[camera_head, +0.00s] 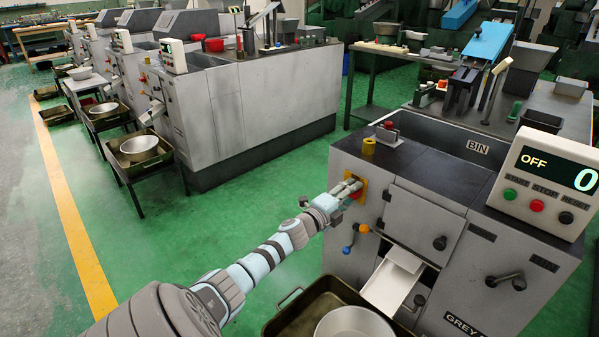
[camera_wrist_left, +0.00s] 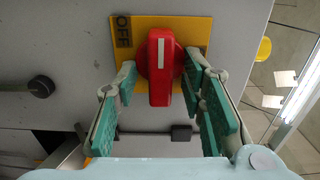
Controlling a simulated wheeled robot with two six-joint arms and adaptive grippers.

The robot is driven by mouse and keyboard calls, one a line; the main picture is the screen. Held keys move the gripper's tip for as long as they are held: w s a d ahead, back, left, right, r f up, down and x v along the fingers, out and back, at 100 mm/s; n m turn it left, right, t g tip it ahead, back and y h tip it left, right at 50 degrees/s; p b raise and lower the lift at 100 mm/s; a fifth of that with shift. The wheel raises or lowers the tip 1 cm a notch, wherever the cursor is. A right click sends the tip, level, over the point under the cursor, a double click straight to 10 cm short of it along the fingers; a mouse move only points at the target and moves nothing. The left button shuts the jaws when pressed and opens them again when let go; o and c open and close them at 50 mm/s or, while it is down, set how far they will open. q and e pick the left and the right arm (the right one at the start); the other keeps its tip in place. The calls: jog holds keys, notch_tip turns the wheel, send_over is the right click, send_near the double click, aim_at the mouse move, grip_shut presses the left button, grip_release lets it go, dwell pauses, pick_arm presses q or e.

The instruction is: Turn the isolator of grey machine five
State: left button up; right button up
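The isolator is a red knob (camera_wrist_left: 160,62) on a yellow plate (camera_wrist_left: 190,32), which also shows on the machine's side face in the head view (camera_head: 359,183). In the wrist view the knob's bar and white line stand upright, and "OFF" is printed to its left. My left gripper (camera_head: 345,189) is at the isolator; in the wrist view its green-padded fingers (camera_wrist_left: 160,85) are open, one each side of the knob, with narrow gaps. The grey machine (camera_head: 415,205) has a label beginning "GREY"; its number is cut off. Its display (camera_head: 549,172) reads OFF and 0. My right gripper is out of view.
Below the isolator are a blue-and-orange lever (camera_head: 352,240) and a white chute (camera_head: 393,283). A tray (camera_head: 290,318) with a round pan (camera_head: 353,325) stands under the chute. Black knobs stick out of the machine's front. Green floor lies open to the left.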

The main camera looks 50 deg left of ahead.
pick_arm(q)
jog(key=shift+f+m, duration=0.1)
jog(key=shift+m, duration=0.2)
jog(key=m+b, duration=0.1)
jog(key=m, duration=0.3)
jog(key=m+b, duration=0.2)
jog(key=m, duration=0.3)
jog(key=f+m+b, duration=0.1)
jog(key=m, duration=0.3)
jog(key=shift+a+m, duration=0.25)
jog(key=shift+m, duration=0.05)
jog(key=s+m+p, duration=0.1)
jog(key=s+m, duration=0.2)
jog(key=s, duration=1.2)
jog(key=s+a+f+n+g+y+p, duration=0.5)
jog(key=s+a+f+n+p, duration=0.15)
jog(key=n, duration=0.25)
jog(key=s+f+n+g+p, duration=0.4)
jog(key=s+f+n, duration=0.4)
jog(key=s+f, duration=0.1)
jog(key=shift+a+f+n+g+p, duration=0.3)
jog(key=shift+f+g, duration=0.1)
jog(key=shift+f, duration=0.45)
jog(key=shift+s, duration=0.15)
